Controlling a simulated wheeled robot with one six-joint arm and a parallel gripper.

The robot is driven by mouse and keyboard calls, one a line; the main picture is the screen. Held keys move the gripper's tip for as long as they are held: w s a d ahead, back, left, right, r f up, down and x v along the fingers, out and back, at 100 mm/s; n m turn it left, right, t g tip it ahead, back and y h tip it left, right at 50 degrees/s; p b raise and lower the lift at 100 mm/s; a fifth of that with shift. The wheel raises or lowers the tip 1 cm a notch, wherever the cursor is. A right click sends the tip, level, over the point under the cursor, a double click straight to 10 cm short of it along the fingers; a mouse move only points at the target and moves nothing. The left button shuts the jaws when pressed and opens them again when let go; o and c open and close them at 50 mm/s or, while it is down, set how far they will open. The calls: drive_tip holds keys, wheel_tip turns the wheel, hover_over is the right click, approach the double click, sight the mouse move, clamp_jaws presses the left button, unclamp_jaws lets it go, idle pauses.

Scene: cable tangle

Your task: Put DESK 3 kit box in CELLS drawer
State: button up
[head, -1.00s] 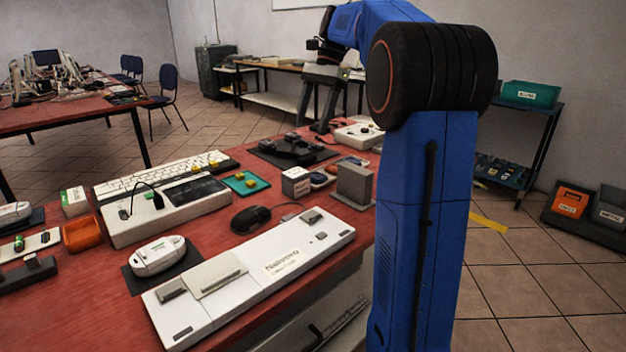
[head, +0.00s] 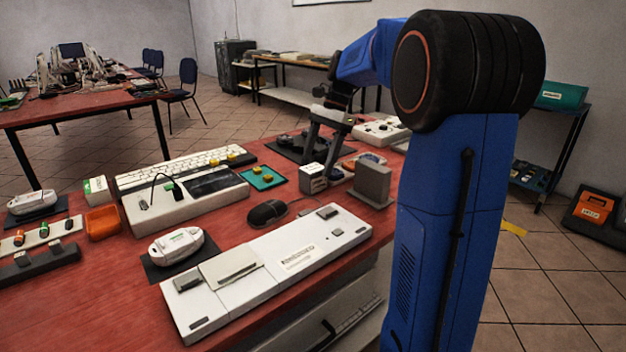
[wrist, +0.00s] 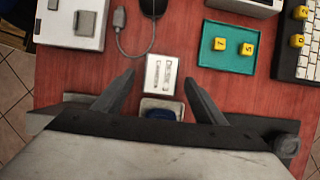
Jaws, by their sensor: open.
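A small white box (head: 313,178) with dark print stands upright on the red desk, right of the green tray; its label is too small to read. It also shows in the wrist view (wrist: 160,75), between the fingertips with a gap on each side. My gripper (head: 321,160) is open and empty, pointing down above the box. A white and green box (head: 96,190) stands at the left by the keyboard, its label unreadable. A pale drawer front with a dark handle (head: 325,336) shows under the desk's near edge, partly cut off; I read no CELLS label.
A grey upright block (head: 371,184) stands close to the right of the white box. A black mouse (head: 268,212), a green tray (head: 262,178) with yellow cubes and a long white console (head: 290,260) lie nearby. A blue-topped item (wrist: 165,114) sits just behind the box.

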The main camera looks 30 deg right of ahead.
sight(315, 167)
drive_tip(key=shift+x, duration=2.2)
drive_tip(key=shift+r, duration=0.1)
drive_tip(key=c, duration=1.3)
wheel_tip(315, 167, up, 10)
